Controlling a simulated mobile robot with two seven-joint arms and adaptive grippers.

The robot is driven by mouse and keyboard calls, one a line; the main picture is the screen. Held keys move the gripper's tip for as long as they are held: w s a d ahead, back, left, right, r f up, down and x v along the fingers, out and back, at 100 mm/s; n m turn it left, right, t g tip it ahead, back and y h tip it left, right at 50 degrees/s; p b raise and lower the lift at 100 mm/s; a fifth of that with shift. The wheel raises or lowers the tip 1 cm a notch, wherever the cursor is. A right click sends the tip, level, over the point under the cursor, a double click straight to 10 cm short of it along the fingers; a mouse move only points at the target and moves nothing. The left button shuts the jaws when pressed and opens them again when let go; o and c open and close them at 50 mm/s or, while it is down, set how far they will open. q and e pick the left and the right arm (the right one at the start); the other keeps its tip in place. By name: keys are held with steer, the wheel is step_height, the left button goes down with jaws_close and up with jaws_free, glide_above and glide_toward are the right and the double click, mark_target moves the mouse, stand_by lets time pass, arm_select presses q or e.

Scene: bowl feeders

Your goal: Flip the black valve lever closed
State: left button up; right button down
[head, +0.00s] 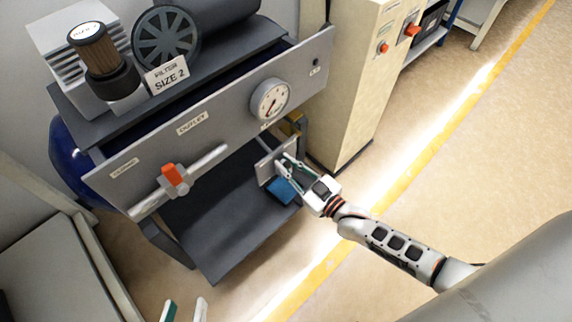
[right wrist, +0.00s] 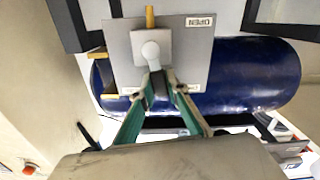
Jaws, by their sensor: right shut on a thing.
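The black valve lever (right wrist: 159,92) hangs down from a round pale pivot (right wrist: 151,50) in the right wrist view. It sits on a grey valve block on a grey plate (right wrist: 191,62) labelled OPEN at its upper right. My right gripper (right wrist: 160,84) is shut on the lever, its green-padded fingers on either side. In the head view my right gripper (head: 283,164) is at the small plate (head: 263,171) under the panel's right end; its fingers largely hide the lever there. My left gripper (head: 184,306) shows only its fingertips at the bottom edge, apart and empty.
Above the plate is a grey panel with a round gauge (head: 270,99) and an orange-handled valve (head: 175,176) on a pipe. A dark lower shelf (head: 222,224) lies below. A beige cabinet (head: 350,80) stands right of the bench. A blue tank (right wrist: 250,75) is behind the plate.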

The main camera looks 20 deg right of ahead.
steer(key=shift+w+d+r+m, duration=0.1)
steer(key=shift+d+m, duration=0.25)
steer(key=shift+m, duration=0.35)
arm_select(q)
steer(key=shift+a+f+m, duration=0.15)
steer(key=shift+a+m, duration=0.15)
steer(key=shift+a, duration=0.15)
arm_select(e)
steer(key=shift+m, duration=0.3)
steer(key=c, duration=2)
jaws_free()
steer(key=shift+d, duration=0.1)
arm_select(q)
steer(key=shift+d, duration=0.1)
arm_select(e)
steer(key=shift+o, duration=0.2)
steer(key=v, duration=1.2)
arm_select(q)
steer(key=shift+w, duration=0.1)
